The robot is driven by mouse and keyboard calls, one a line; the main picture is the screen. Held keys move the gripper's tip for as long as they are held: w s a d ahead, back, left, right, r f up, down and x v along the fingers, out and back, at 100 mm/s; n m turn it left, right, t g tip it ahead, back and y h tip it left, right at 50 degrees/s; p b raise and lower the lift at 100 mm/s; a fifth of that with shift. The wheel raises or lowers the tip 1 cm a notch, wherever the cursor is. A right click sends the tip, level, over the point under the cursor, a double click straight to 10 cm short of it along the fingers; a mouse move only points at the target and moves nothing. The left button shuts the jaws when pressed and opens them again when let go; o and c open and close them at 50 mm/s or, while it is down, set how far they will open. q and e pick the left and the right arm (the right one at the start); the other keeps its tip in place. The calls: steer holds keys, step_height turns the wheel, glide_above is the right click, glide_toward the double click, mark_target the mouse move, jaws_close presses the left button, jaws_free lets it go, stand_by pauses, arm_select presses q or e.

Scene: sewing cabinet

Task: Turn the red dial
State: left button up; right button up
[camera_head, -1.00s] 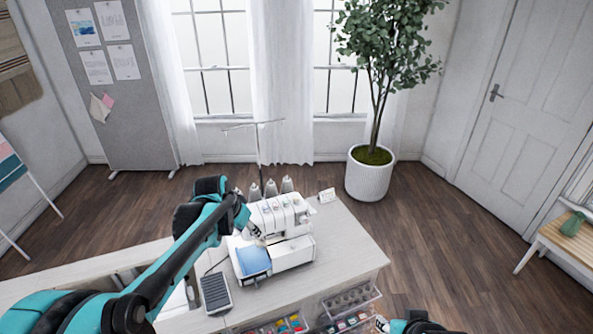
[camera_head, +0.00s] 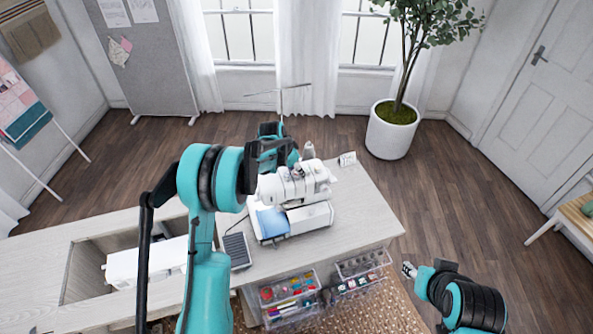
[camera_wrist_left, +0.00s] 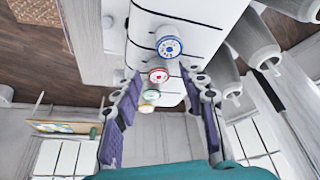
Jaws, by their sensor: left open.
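The white sewing machine (camera_head: 312,190) stands on the cabinet top. In the left wrist view its face carries a row of round dials. The red dial (camera_wrist_left: 158,76) is white-faced with a red ring. It sits between a blue dial (camera_wrist_left: 168,47) and a yellow dial (camera_wrist_left: 151,95). My left gripper (camera_wrist_left: 162,80) is open, its purple-padded fingers on either side of the red dial; I cannot tell whether they touch it. In the head view my left arm partly hides the gripper at the machine. My right gripper (camera_head: 408,270) is off the cabinet's right side, its jaws too small to read.
Grey thread cones (camera_wrist_left: 252,40) stand close to the right of the dials. The cabinet top (camera_head: 360,205) is clear right of the machine. A dark pedal (camera_head: 237,250) lies left of it. Clear drawers (camera_head: 290,296) stick out in front. A potted plant (camera_head: 390,135) stands behind.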

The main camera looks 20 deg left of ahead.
arm_select(q)
steer(key=shift+d+f, duration=0.1)
steer(key=shift+f, duration=0.1)
jaws_close()
stand_by(0.3)
